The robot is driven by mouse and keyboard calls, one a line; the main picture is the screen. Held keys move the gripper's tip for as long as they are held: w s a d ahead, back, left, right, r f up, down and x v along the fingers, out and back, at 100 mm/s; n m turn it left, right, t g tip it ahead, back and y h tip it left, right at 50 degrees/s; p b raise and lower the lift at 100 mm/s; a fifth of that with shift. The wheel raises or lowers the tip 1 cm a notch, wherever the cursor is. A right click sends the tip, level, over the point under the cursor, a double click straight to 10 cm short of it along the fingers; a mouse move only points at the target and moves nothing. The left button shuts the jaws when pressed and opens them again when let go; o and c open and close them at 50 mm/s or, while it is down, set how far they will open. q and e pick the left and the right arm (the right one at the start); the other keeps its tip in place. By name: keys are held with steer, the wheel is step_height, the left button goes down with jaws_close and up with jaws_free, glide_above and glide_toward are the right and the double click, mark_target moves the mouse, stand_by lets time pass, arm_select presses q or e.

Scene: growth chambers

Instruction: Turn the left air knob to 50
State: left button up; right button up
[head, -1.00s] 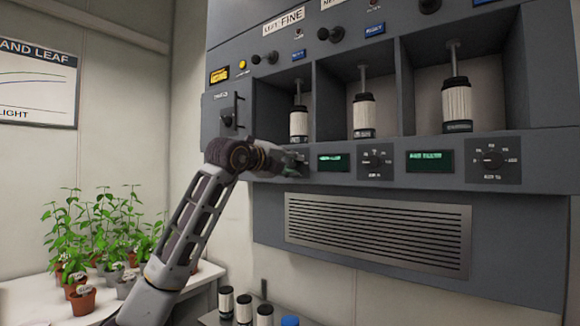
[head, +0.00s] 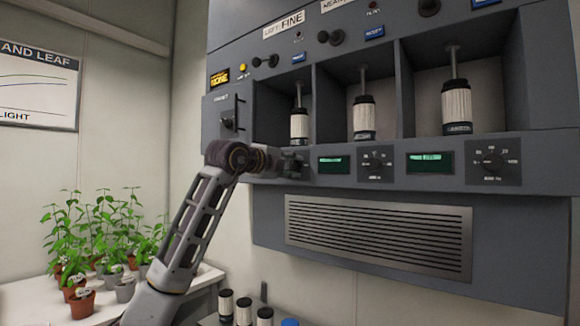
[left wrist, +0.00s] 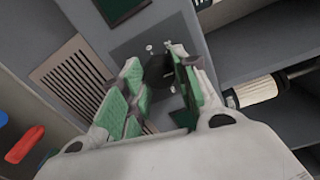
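The left air knob (left wrist: 158,70) is a dark round knob on a grey dial plate in the left wrist view. In the head view my left gripper hides most of it, and its setting cannot be read. My left gripper (head: 298,161) is at the panel below the left chamber. In the left wrist view its green-padded fingers (left wrist: 160,80) stand apart, one on each side of the knob. Whether both pads touch it is unclear. A lit green display (head: 334,164) is just right of the knob, its text too blurred to read. My right gripper is not in view.
Two more dials, a middle one (head: 376,163) and a right one (head: 493,161), are along the same panel. A vent grille (head: 378,234) lies below. Potted plants (head: 105,240) stand on a white table at left. Several canisters (head: 244,311) stand at the bottom.

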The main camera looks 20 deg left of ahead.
arm_select(q)
steer(key=o, duration=0.4)
steer(key=shift+c, duration=0.2)
steer(key=shift+s, duration=0.1)
steer(key=v, duration=1.1)
steer(key=shift+s+a, duration=0.15)
steer(key=shift+s, duration=0.25)
